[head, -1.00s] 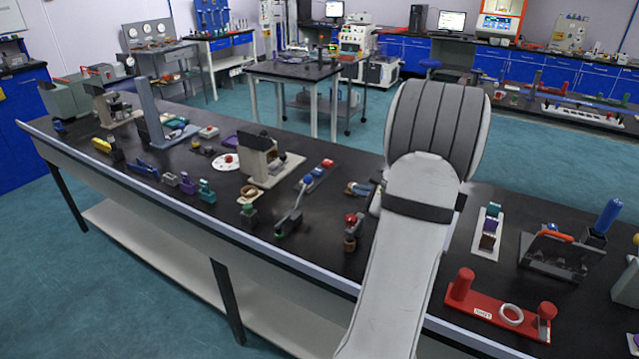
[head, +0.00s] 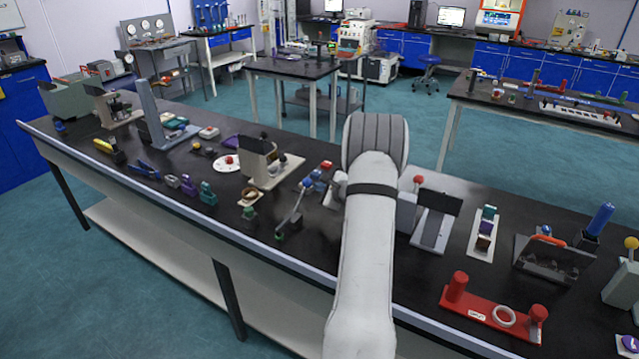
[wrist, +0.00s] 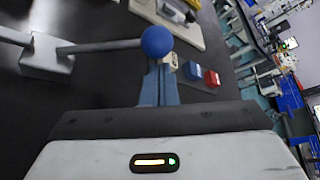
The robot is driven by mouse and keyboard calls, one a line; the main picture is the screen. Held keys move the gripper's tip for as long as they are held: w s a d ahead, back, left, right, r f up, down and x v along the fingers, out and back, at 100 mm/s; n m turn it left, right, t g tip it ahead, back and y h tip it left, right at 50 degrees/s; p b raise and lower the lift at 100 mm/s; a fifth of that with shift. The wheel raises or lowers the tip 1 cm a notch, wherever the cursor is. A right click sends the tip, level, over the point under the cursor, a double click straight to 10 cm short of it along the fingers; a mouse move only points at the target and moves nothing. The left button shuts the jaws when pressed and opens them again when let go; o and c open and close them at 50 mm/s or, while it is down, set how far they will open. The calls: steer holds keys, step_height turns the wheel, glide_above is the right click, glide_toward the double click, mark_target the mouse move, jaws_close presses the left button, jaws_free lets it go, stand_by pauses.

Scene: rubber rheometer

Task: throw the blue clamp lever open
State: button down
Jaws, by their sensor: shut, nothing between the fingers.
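The clamp lever is a grey rod with a blue ball knob (head: 307,182), slanting up from a small base on the black bench in the head view. In the wrist view the blue ball (wrist: 157,40) is at upper centre, with its rod running left to a grey block (wrist: 46,62). My gripper (wrist: 162,68) has its narrow fingers closed together and empty. The fingertips appear just below the ball in the wrist picture; I cannot tell whether they touch it. In the head view my arm hides most of the gripper.
Blue and red blocks (wrist: 211,78) stand just right of my fingertips. A beige stand (head: 262,165) is behind and left of the lever. A red fixture (head: 492,314) with a white ring lies to the right. Many small tools crowd the bench.

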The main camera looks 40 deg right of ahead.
steer(key=shift+x, duration=0.85)
